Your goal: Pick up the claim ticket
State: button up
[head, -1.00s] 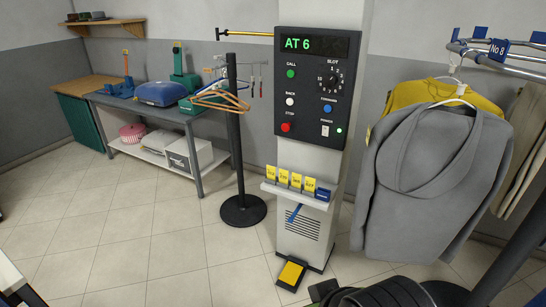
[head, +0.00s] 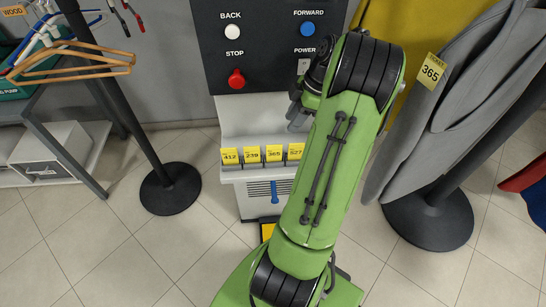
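Several yellow claim tickets stand in a row on the small ledge (head: 262,173) of the grey column: ticket 412 (head: 230,156), ticket 239 (head: 252,155), ticket 365 (head: 274,153) and ticket 527 (head: 296,151). Another yellow ticket marked 365 (head: 432,70) is on the grey coat (head: 440,120) at the right. My gripper (head: 297,122) is above the right end of the ledge, close to ticket 527 and apart from it as far as I can see. My green arm hides part of it and the ledge's right end. Whether its fingers are open is not clear.
A black control panel (head: 260,62) with a red stop button (head: 236,79) is above the ledge. A black post base (head: 170,190) stands on the floor at left, another (head: 430,219) at right. Hangers (head: 70,60) and a side table (head: 60,160) are at left.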

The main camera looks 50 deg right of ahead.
aim_at(274, 150)
jog(key=b+x, duration=0.4)
jog(key=x, duration=1)
jog(key=shift+b, duration=0.35)
grip_shut()
